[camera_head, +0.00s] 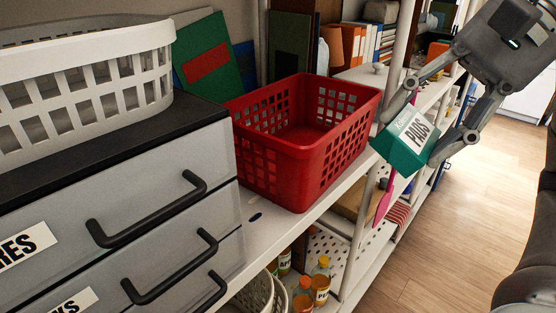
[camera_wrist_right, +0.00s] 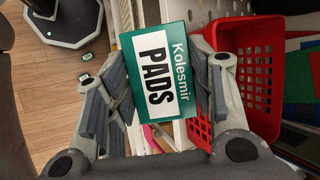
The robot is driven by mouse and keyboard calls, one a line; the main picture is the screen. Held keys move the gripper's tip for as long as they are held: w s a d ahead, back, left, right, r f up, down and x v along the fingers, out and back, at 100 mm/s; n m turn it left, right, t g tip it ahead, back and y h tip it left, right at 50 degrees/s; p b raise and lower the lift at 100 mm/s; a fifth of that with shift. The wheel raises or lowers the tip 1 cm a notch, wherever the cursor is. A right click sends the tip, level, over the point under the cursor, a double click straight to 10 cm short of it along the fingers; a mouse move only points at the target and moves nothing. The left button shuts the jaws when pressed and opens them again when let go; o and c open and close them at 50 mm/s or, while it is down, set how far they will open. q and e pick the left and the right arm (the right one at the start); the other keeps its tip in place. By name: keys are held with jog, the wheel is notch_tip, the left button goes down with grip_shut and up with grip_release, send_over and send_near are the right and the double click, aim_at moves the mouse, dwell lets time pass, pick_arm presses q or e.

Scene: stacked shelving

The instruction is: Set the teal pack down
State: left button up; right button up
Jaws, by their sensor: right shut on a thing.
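The teal pack (camera_head: 406,141) is a small box with a white label reading PADS, held at the right in the head view. It also shows in the right wrist view (camera_wrist_right: 160,70), with the words Kolesmir and PADS. My right gripper (camera_head: 424,113) is shut on the pack, one finger on each side. The pack is in the air by the shelf's front edge, just right of the red basket (camera_head: 300,178). The basket's visible floor is bare. My left gripper is not in view.
A grey drawer unit (camera_head: 130,190) with black handles stands at the left, with a white basket (camera_head: 85,95) on top. Books (camera_head: 208,57) lean behind the red basket. Bottles (camera_head: 320,280) stand on the shelf below. A pink-handled item (camera_head: 385,200) hangs by the shelf post.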

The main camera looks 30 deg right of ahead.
jog(key=w+a+p, duration=0.5)
jog(key=w, duration=0.9)
jog(key=w+f+b, duration=0.1)
jog(key=f+b, duration=0.1)
jog(key=f, duration=0.1)
jog(key=w+a+f+b, duration=0.1)
jog(key=w+f+b, duration=0.2)
jog(key=f+b, duration=0.1)
jog(key=f, duration=0.1)
jog(key=shift+w+a+f+b, duration=0.3)
jog(key=shift+w+a+f, duration=0.05)
jog(key=shift+w, duration=0.05)
jog(key=shift+w+f+b, duration=0.15)
jog(key=shift+f+b, duration=0.15)
jog(key=shift+f, duration=0.2)
jog(key=shift+w+a+f+m+g+h+p, duration=0.1)
jog(key=shift+w+f+m+g+h+p, duration=0.2)
jog(key=shift+g+p, duration=1.15)
jog(key=shift+w+a+f+m+g+h+p, duration=0.1)
jog(key=shift+w+f+g+h+p, duration=0.2)
jog(key=shift+p, duration=2.3)
jog(key=shift+w+a+f+m+g+h+p, duration=0.1)
jog(key=shift+w+f+m+g+h+p, duration=0.25)
jog(key=shift+g+p, duration=1.1)
jog(key=shift+s+r+t+p, duration=0.1)
jog(key=shift+s+t+p, duration=0.1)
jog(key=shift+t+p, duration=0.4)
jog(key=shift+f+b, duration=0.6)
jog(key=shift+b, duration=0.1)
jog(key=o, duration=1.1)
